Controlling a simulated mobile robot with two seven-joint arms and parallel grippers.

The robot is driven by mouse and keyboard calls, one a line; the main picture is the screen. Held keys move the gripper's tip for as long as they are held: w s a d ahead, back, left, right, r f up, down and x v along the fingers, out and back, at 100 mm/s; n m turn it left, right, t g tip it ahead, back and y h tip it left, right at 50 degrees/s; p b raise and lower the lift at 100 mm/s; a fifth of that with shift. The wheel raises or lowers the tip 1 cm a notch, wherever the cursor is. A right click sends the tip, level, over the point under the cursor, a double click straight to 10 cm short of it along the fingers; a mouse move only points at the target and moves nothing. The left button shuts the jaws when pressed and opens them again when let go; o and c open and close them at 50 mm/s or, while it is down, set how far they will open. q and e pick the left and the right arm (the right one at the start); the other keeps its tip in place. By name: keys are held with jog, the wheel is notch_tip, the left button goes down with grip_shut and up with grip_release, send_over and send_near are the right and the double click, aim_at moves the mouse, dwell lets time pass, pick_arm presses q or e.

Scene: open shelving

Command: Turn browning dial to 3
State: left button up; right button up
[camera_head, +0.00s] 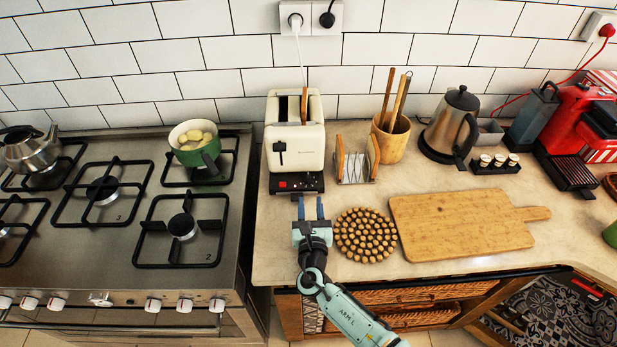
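The cream toaster (296,148) stands on the counter against the tiled wall, with a dark lever on its front. Its dark lower control panel (296,183) carries red marks. The browning dial is too small to make out, so I cannot read its setting. A brown slice-like item (304,106) sticks up from the slot. My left gripper (311,201) is just in front of the panel, its two blue fingers apart and pointing at it. Nothing shows between the fingers, and I cannot tell whether they touch the panel. My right gripper is out of view.
A round trivet (366,236) and a cutting board (455,222) lie right of my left gripper. A toast rack (357,162), utensil pot (391,140) and kettle (450,128) stand behind them. The gas hob (130,235) with a green pot (195,146) is at left.

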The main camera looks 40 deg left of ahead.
aim_at(308, 179)
pick_arm(q)
jog(key=p+x, duration=0.1)
jog(key=x, duration=0.8)
jog(key=shift+w+a, duration=0.15)
jog(key=shift+a, duration=0.05)
grip_shut()
